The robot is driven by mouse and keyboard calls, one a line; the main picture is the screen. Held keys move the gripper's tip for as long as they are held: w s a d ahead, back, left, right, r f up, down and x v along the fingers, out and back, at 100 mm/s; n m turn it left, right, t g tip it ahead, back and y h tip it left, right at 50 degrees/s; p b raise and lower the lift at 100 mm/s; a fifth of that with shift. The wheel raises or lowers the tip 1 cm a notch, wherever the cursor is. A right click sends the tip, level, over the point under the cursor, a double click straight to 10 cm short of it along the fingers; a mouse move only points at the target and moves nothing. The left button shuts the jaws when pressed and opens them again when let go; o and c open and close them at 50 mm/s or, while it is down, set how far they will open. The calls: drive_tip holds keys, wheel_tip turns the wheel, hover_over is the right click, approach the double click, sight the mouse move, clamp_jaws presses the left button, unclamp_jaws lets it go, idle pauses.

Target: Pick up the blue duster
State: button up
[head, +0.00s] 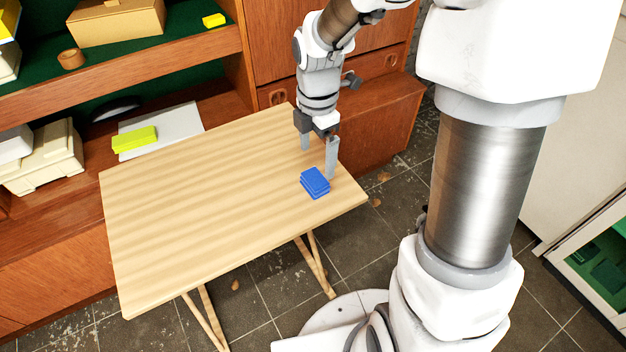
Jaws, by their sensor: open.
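The blue duster (315,183) lies on the light wooden folding table (190,215), near its right end and front edge. My gripper (318,160) points down above the table, just behind the duster in the head view. Its two grey fingers are apart with nothing between them. The right fingertip is close to the duster's upper right edge; I cannot tell whether it touches.
A teak wall unit (190,77) with shelves stands behind the table, holding a cardboard box (115,22), a yellow-green block (134,139) and a cream device (45,160). The table's left and middle are bare. Tiled floor (262,282) lies in front.

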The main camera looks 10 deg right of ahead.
sight(315, 178)
wheel_tip(315, 178, down, 9)
drive_tip(key=b, duration=0.3)
drive_tip(key=shift+w+a, duration=0.15)
drive_tip(key=shift+r, duration=0.1)
drive_tip(key=shift+c, duration=0.3)
drive_tip(key=c, duration=1.1)
drive_tip(key=shift+r, duration=0.1)
wheel_tip(315, 178, up, 4)
drive_tip(key=shift+r+p, duration=0.2)
drive_tip(key=shift+p, duration=0.8)
drive_tip(key=s+d+r+p, duration=0.1)
drive_tip(key=d+r, duration=0.1)
drive_tip(key=d, duration=0.1)
drive_tip(key=s+d+r+p, duration=0.1)
drive_tip(key=s+d+r, duration=0.1)
drive_tip(key=d, duration=0.2)
drive_tip(key=s+d+r+p, duration=0.1)
drive_tip(key=s+d+r, duration=0.1)
drive_tip(key=d, duration=0.1)
drive_tip(key=shift+s+d+r, duration=0.1)
drive_tip(key=shift+d+r, duration=0.1)
